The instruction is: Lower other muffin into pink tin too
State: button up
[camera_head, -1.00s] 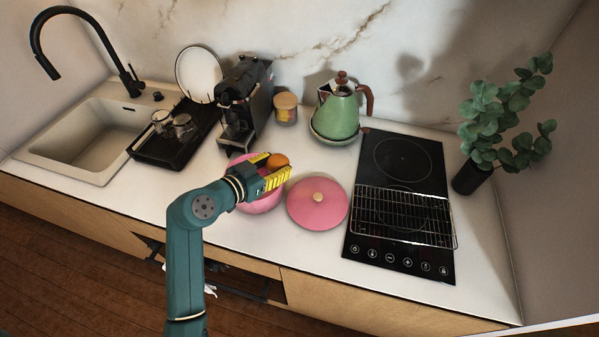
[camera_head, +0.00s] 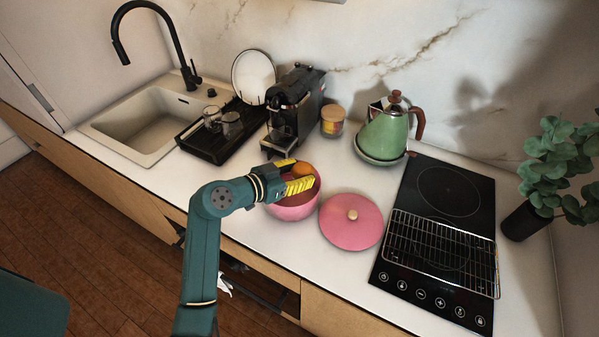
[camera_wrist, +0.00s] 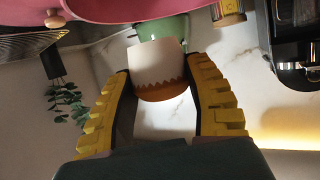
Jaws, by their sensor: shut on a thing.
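My gripper (camera_head: 294,175) has its yellow fingers closed on the sides of a muffin (camera_head: 303,169) with an orange-brown top. In the wrist view the muffin (camera_wrist: 157,65) sits between the fingertips, its pale wrapper with a zigzag edge showing. The pink tin (camera_head: 291,211) stands open on the counter below my gripper. The muffin appears over the tin's opening, near its far rim; its exact height cannot be told. The fingers hide much of the tin's inside, so its contents are unclear.
The pink lid (camera_head: 350,230) with a wooden knob lies right of the tin. A coffee machine (camera_head: 294,105), a jar (camera_head: 332,121) and a green kettle (camera_head: 385,136) stand behind. A wire rack (camera_head: 440,248) lies on the black hob (camera_head: 450,190) at the right.

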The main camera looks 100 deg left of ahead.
jog(key=shift+f, duration=0.1)
jog(key=shift+f+b, duration=2.35)
jog(key=shift+f, duration=0.2)
jog(key=o, duration=1.2)
jog(key=v, duration=1.2)
